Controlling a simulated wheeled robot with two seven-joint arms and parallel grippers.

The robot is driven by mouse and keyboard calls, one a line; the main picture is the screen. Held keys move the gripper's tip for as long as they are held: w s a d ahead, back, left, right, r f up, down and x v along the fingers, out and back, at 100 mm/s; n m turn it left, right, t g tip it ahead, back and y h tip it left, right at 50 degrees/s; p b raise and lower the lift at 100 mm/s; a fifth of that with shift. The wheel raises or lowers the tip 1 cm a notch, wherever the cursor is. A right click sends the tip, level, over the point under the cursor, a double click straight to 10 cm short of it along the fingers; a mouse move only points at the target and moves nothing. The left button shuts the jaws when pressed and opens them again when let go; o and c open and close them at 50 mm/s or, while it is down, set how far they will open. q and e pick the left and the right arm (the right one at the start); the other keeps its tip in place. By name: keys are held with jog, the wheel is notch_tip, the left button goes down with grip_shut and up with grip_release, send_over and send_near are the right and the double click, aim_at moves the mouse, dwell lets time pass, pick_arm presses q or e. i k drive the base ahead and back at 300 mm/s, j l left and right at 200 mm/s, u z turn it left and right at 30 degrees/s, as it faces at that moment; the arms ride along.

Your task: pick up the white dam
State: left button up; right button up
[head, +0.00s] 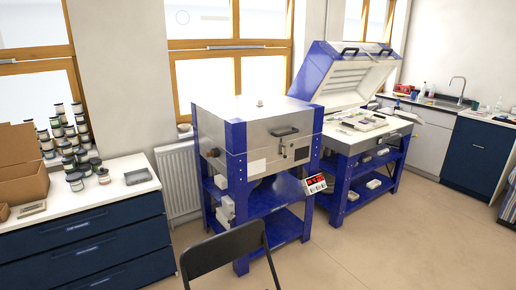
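I cannot pick out the white dam for certain from here. Several small pale pieces lie on the bed of the open kiln (345,133), too small to tell apart. White blocks (374,184) also sit on the shelf under the open kiln, and more white blocks (227,207) are on the shelves under the closed kiln (270,130). Neither of my grippers shows in the head view.
A black chair (225,250) stands in front of the closed kiln. A navy drawer cabinet (90,240) with jars (75,181), a grey tray (138,176) and cardboard boxes (22,182) is at left. A sink counter (440,103) is at far right.

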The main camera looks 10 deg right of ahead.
aim_at(338, 129)
jog(key=i+l, duration=0.1)
jog(key=l, duration=0.3)
jog(key=i+l, duration=0.15)
jog(key=l, duration=0.2)
jog(key=i+l, duration=0.1)
jog(key=l, duration=0.3)
jog(key=i+l, duration=0.1)
jog(key=l, duration=0.25)
jog(key=i+l, duration=0.1)
jog(key=l, duration=0.3)
jog(key=i+l, duration=0.15)
jog(key=l, duration=0.2)
jog(key=i+l, duration=0.3)
jog(key=l, duration=0.2)
jog(key=i+l, duration=0.25)
jog(key=l, duration=0.2)
jog(key=i+l+z, duration=0.1)
jog(key=i+l, duration=0.2)
jog(key=l, duration=0.2)
jog(key=i+l, duration=0.3)
jog(key=l, duration=0.15)
jog(key=i+l, duration=0.1)
jog(key=i, duration=0.2)
jog(key=i+l, duration=0.15)
jog(key=i, duration=0.2)
jog(key=u, duration=0.5)
jog(key=i+l, duration=0.05)
